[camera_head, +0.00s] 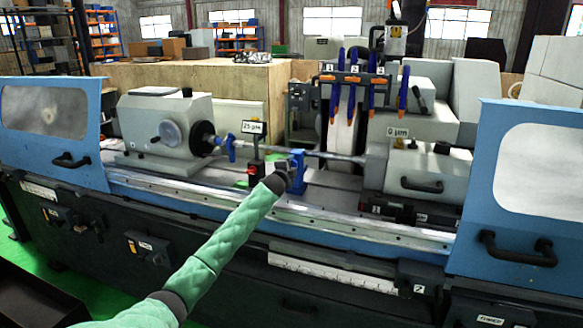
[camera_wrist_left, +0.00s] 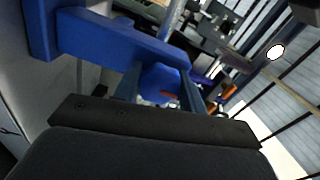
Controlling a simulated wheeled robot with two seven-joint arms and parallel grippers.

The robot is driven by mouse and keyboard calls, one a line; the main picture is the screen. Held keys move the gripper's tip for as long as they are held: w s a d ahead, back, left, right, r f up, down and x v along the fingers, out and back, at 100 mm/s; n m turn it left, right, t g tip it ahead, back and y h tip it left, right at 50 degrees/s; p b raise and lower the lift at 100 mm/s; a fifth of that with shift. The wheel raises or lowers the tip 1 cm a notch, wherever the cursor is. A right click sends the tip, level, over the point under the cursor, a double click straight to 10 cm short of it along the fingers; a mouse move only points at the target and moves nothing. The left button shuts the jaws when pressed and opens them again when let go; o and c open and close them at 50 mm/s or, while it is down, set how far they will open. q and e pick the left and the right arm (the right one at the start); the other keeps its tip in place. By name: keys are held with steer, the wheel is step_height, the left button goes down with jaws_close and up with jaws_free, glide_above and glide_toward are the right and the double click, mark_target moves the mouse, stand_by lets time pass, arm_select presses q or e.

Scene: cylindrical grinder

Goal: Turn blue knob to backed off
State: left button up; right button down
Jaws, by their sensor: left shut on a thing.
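The blue knob (camera_wrist_left: 160,86) shows in the left wrist view between the two fingers of my left gripper (camera_wrist_left: 161,92), which is shut on it. In the head view, my left gripper (camera_head: 289,172) is at the front of a blue bracket (camera_head: 298,157) on the machine bed, and it hides the knob there. The blue bracket also shows large in the left wrist view (camera_wrist_left: 110,42), just beyond the fingers. The knob's angle and any marking on it cannot be read. My right gripper is not in view.
A horizontal workpiece (camera_head: 315,153) runs between the grey headstock (camera_head: 165,127) and the tailstock (camera_head: 425,172), close behind my gripper. The grinding wheel (camera_head: 341,125) stands behind it. Blue doors flank the opening; the right one (camera_head: 525,190) has a black handle. A "25 µm" sign (camera_head: 252,127) stands left of my gripper.

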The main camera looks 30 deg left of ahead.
arm_select(q)
steer(key=shift+f, duration=0.1)
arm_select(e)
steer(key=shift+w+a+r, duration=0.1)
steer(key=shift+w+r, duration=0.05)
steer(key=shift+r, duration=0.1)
arm_select(q)
steer(key=o, duration=1)
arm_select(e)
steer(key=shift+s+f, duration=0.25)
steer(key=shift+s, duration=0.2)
arm_select(q)
steer(key=shift+s, duration=0.1)
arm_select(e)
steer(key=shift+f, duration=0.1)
arm_select(q)
steer(key=shift+s+f, duration=0.1)
steer(key=shift+s, duration=0.2)
steer(key=shift+b+v, duration=1.4)
steer(key=shift+v, duration=2.1)
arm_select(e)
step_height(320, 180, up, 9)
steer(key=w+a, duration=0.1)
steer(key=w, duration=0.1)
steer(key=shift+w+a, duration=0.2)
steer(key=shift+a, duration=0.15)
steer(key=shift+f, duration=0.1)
